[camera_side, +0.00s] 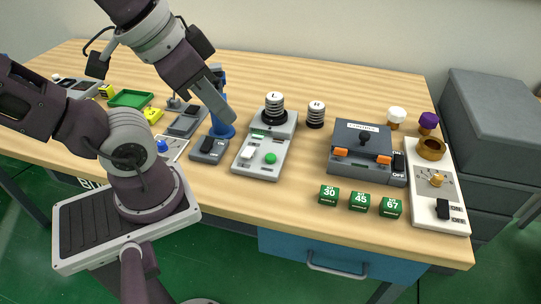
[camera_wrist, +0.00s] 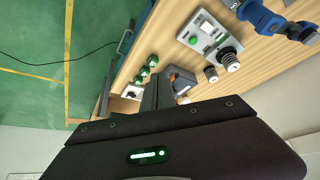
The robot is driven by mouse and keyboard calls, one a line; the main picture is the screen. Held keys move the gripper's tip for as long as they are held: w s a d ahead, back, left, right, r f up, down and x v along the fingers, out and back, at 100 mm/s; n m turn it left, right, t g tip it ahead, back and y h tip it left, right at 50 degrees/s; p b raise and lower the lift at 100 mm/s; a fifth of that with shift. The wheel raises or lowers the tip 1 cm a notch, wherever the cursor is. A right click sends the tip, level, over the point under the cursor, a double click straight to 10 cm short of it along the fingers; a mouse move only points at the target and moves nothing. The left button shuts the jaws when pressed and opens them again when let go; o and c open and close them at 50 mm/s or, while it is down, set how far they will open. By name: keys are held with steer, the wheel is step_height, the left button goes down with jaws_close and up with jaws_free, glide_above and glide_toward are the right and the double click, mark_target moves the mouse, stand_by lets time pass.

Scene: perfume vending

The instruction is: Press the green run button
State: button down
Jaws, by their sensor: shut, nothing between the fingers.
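The round green button (camera_side: 270,158) is on the front right of a light grey panel (camera_side: 247,172), next to a white rocker switch (camera_side: 249,152). In the wrist view the green button (camera_wrist: 193,41) is near the upper middle, unobstructed. My gripper (camera_side: 225,117) is shut and empty, its fingers slanting down to the right. In the side view it is up and to the left of the button, apart from it, and overlaps a blue stand (camera_side: 221,131). In the wrist view the fingers (camera_wrist: 158,88) show edge-on at the centre.
A black-and-white weight marked L (camera_side: 274,108) stands on the panel's back; another marked H (camera_side: 316,115) stands to its right. A dark ON/OFF switch box (camera_side: 209,149) is left of the panel. A grey box with orange clips (camera_side: 362,146) and green cubes (camera_side: 359,202) are to the right.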

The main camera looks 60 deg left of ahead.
steer(key=w+a+m+t+y, duration=0.3)
steer(key=w+a+m+y, duration=0.25)
steer(key=w+a, duration=1.05)
steer(key=m+g+h, duration=0.2)
steer(key=m+h, duration=0.9)
steer(key=h, duration=0.1)
glide_above(267, 156)
step_height(267, 156, down, 15)
steer(key=shift+y, duration=0.25)
steer(key=shift+t, duration=0.3)
steer(key=shift+f, duration=4.4)
